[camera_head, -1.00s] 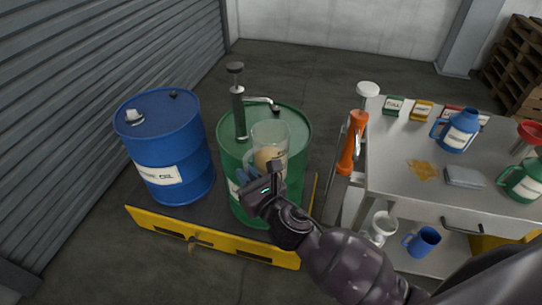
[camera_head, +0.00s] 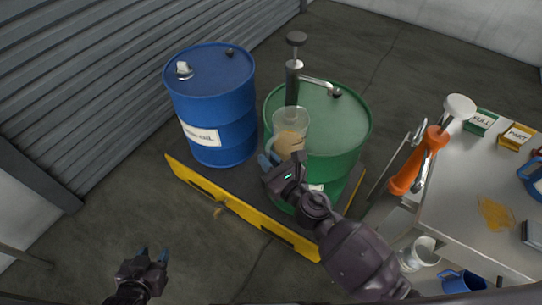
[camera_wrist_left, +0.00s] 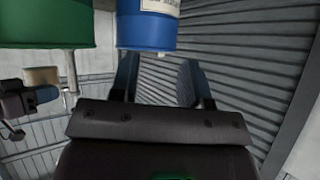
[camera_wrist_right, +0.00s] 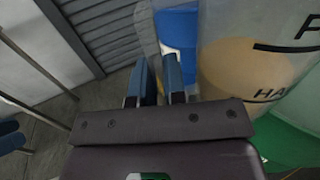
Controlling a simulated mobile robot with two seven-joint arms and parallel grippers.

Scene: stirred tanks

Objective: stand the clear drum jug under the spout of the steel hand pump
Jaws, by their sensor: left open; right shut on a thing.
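The clear drum jug (camera_head: 290,122), tan in its lower part, is upright over the near left part of the green drum's top. My right gripper (camera_head: 274,163) is shut on its handle. In the right wrist view the jug (camera_wrist_right: 255,70) fills the right side, with dark level marks. The steel hand pump (camera_head: 292,82) rises from the green drum (camera_head: 345,125), behind the jug. Its spout (camera_head: 318,81) reaches right, and the jug is left of the spout's end. My left gripper (camera_head: 152,256) is open and empty, low at the left.
A blue drum (camera_head: 212,110) stands left of the green drum, both on a yellow-edged pallet (camera_head: 225,210). An orange pump (camera_head: 418,165) stands by the steel table (camera_head: 470,190) at right. Grey shuttering lies at left. The floor in front of the pallet is clear.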

